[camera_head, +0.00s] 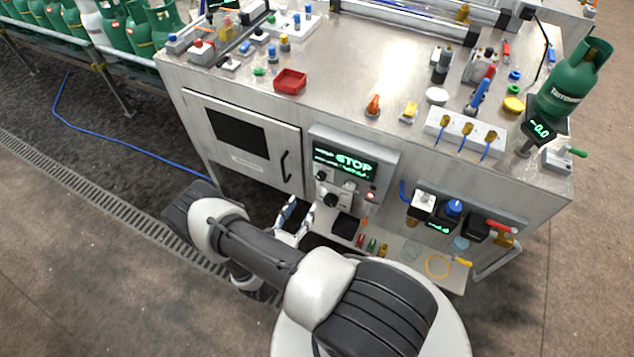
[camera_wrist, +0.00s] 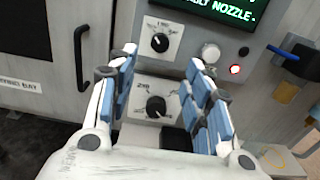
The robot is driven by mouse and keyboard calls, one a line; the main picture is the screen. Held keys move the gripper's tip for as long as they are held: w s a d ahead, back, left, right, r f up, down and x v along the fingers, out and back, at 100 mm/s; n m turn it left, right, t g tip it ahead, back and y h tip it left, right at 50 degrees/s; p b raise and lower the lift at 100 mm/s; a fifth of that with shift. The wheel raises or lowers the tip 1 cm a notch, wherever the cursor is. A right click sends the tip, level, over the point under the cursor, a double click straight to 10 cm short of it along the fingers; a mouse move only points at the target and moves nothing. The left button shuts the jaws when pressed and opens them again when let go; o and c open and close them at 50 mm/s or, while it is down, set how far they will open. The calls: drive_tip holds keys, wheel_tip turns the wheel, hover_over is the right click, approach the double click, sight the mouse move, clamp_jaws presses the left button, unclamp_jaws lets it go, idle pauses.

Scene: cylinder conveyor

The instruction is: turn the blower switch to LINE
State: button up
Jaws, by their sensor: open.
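The control box (camera_head: 388,160) on the bench front carries a screen with green text that includes "STOP". Two black rotary knobs sit below the screen. The upper knob (camera_wrist: 160,42) is on a white plate with small markings. The lower knob (camera_wrist: 156,106) is on another plate. Their labels are too blurred to read, so I cannot tell which is the blower switch or where LINE is. My gripper (camera_wrist: 161,68) is open and empty, its blue-padded fingers either side of the lower knob in the picture. In the head view my gripper (camera_head: 298,214) is at the box's lower left.
A red light (camera_wrist: 235,69) glows right of the knobs beside a pale round button (camera_wrist: 210,53). A cabinet door with a black handle (camera_head: 284,166) is to the left. A shelf (camera_head: 405,255) with small coloured items lies below. Valves (camera_head: 453,210) are at right.

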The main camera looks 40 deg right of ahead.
sight(320, 178)
drive_tip(key=b+x, duration=0.2)
drive_tip(key=x, duration=1)
drive_tip(key=shift+s, duration=0.1)
drive_tip(key=shift+a, duration=0.1)
drive_tip(key=c, duration=1.1)
